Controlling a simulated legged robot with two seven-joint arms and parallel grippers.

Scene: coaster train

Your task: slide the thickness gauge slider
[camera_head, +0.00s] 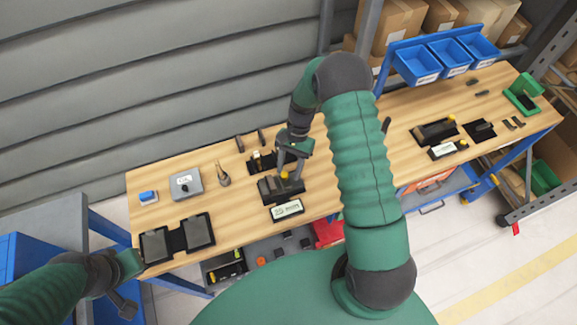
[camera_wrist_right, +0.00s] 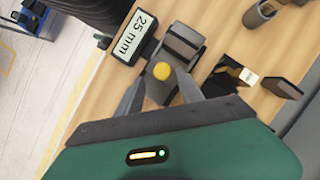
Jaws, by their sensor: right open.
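The thickness gauge (camera_head: 272,189) is a dark block on the workbench with a yellow slider knob (camera_head: 284,175). Its white display (camera_head: 287,210) stands at its front and reads 25 mm in the wrist view (camera_wrist_right: 132,37). My right gripper (camera_head: 290,169) is over the gauge, pointing down. In the wrist view the right fingers (camera_wrist_right: 160,91) are apart, with the yellow knob (camera_wrist_right: 161,71) between and just beyond their tips; I cannot tell whether they touch it. My left gripper (camera_head: 127,288) is at the bench's left front corner; its fingers are unclear.
A similar dark device (camera_head: 434,131) with a yellow knob stands farther right. A small black holder (camera_head: 262,162) is just behind the gauge. A grey box (camera_head: 186,184), a small round post (camera_head: 223,176) and two dark tablets (camera_head: 155,246) lie left. Bare wood separates them.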

